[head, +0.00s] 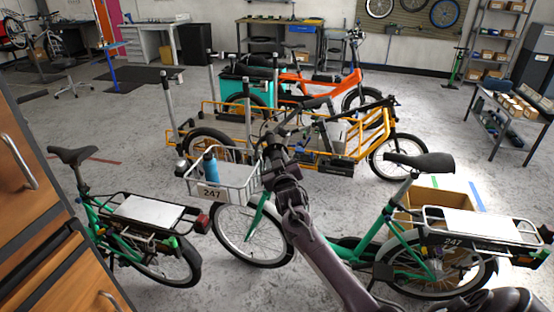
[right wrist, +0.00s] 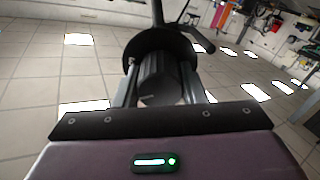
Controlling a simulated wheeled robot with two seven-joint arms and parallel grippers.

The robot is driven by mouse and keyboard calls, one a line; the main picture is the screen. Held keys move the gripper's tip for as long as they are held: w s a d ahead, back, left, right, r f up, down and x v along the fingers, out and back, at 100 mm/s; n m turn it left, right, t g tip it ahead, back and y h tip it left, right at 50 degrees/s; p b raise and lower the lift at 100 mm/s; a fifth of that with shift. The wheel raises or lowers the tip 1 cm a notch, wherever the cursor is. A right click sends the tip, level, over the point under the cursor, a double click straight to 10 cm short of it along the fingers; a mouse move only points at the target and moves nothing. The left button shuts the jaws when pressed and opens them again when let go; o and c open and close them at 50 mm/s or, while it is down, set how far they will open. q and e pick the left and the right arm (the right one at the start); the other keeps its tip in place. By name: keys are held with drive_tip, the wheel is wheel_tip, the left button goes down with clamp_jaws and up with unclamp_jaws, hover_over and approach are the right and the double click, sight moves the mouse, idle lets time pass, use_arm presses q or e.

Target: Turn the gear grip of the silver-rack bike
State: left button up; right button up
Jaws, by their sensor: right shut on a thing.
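The silver-rack bike (head: 369,236) is green, with a silver front basket (head: 238,186) and a silver rear rack (head: 465,222), both marked 247. My right arm reaches across it to the handlebar. My right gripper (head: 273,148) is at the handlebar, hiding part of it. In the right wrist view, the dark ribbed gear grip (right wrist: 158,80) sits between the two fingers of my right gripper (right wrist: 159,88), which is shut on it. A round dark part shows beyond the grip. How far the grip is turned cannot be told. My left gripper is not in view.
A yellow cargo bike (head: 345,150) stands close behind the handlebar. A cardboard box (head: 420,200) is behind the saddle. Open floor shows at front centre.

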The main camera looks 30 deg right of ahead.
drive_tip(key=shift+n, duration=1.6)
drive_tip(key=o, duration=1)
